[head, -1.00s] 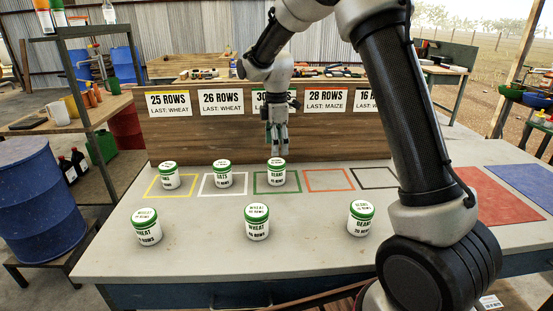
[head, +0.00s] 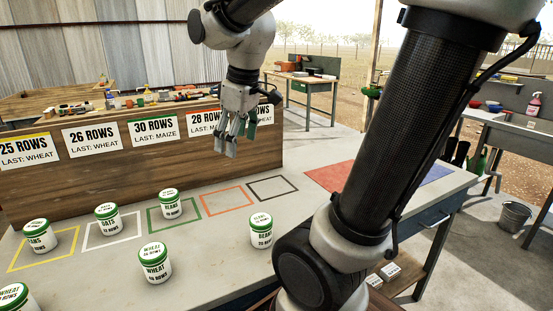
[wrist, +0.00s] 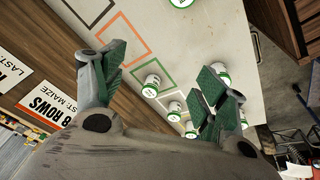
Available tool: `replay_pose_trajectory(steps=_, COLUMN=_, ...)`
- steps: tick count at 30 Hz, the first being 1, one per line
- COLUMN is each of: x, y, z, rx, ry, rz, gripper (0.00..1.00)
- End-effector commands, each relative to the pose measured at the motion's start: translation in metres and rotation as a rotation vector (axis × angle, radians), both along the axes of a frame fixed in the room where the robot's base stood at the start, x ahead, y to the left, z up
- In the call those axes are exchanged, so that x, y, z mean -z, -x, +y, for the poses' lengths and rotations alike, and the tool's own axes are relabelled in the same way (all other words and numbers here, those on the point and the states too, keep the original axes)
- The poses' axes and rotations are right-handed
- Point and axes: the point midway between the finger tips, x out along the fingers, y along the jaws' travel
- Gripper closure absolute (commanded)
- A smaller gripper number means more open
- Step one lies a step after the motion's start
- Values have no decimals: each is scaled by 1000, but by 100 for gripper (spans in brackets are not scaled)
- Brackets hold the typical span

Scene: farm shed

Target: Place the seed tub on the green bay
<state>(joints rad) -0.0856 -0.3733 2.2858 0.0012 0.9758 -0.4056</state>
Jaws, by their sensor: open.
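The green bay (head: 180,226) is an outlined rectangle on the grey bench, below the "30 ROWS" sign. A white seed tub with a green lid (head: 169,205) stands upright inside its outline; its small label is hard to read. My gripper (head: 238,140) is open and empty, raised above the bench to the right of that tub, before the "28 ROWS" sign. In the wrist view the green-padded fingers (wrist: 160,65) are spread apart, with tubs and bay outlines below and nothing between the pads.
A Beans tub (head: 38,236) stands in the yellow bay and an Oats tub (head: 108,217) in the white bay. A Wheat tub (head: 154,263) and a Beans tub (head: 261,231) stand nearer. The orange bay (head: 227,210) and black bay (head: 272,198) are empty. A signboard (head: 130,165) rises behind.

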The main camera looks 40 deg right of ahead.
Motion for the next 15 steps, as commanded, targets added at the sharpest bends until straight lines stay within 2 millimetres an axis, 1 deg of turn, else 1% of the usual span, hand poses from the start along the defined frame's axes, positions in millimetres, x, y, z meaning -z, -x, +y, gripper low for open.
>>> replay_pose_trajectory(steps=1, x=-1, y=23, z=-7, rx=77, ry=-19, rz=-25, gripper=28)
replay_pose_trajectory(steps=3, x=2, y=51, z=-14, rx=189, ry=-47, rz=-51, gripper=28)
replay_pose_trajectory(steps=6, x=8, y=82, z=-21, rx=321, ry=-85, rz=-82, gripper=28)
replay_pose_trajectory(steps=9, x=16, y=102, z=-25, rx=410, ry=-112, rz=-102, gripper=28)
replay_pose_trajectory(steps=10, x=17, y=106, z=-25, rx=429, ry=-118, rz=-106, gripper=28)
replay_pose_trajectory(steps=12, x=20, y=112, z=-26, rx=459, ry=-127, rz=-113, gripper=28)
replay_pose_trajectory(steps=15, x=21, y=115, z=-27, rx=478, ry=-133, rz=-115, gripper=28)
